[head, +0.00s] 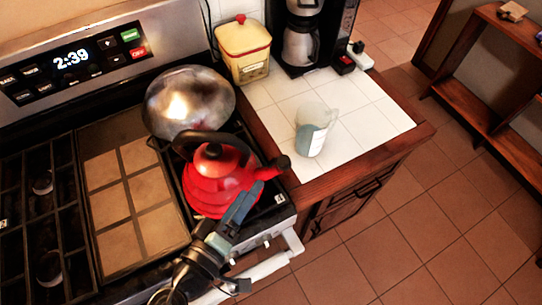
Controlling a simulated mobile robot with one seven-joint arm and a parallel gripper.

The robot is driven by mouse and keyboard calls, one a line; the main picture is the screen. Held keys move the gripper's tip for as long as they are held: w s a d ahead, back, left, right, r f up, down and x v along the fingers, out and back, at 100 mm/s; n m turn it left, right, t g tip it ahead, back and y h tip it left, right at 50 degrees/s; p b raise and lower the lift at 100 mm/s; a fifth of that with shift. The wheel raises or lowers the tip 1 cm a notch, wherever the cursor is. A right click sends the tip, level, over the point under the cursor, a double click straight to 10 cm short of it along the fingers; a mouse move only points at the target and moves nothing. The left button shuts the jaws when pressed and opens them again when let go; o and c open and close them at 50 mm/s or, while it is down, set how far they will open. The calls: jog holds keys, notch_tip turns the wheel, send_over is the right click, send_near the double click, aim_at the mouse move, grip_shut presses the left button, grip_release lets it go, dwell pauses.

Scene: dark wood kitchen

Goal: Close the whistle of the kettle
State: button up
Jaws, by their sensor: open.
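The red kettle (209,190) stands on the right front of the stove, with a black arched handle (230,139) over its lid. Its spout points right and ends in a dark whistle (284,163). The whistle is small in the picture, and I cannot tell whether its cap is open or shut. My gripper (254,188) reaches up from the bottom in front of the kettle, with its grey fingers overlapping the kettle's lower right side in the picture. It is open and holds nothing. Its fingertips are below and left of the whistle, apart from it.
A shiny metal pot (188,100) stands behind the kettle. The oven handle (262,270) juts out in front. Floor is free at right.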

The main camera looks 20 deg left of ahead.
aim_at(270, 163)
jog(key=w+p, duration=0.1)
jog(key=w, duration=0.2)
jog(key=w+f+p, duration=0.1)
jog(key=w, duration=0.3)
jog(key=w+f, duration=0.1)
jog(key=w, duration=0.2)
jog(key=shift+w+d+p, duration=0.25)
jog(key=shift+d+p, duration=0.05)
jog(key=shift+p, duration=0.1)
jog(key=shift+c, duration=0.3)
jog(key=shift+f, duration=0.1)
grip_shut()
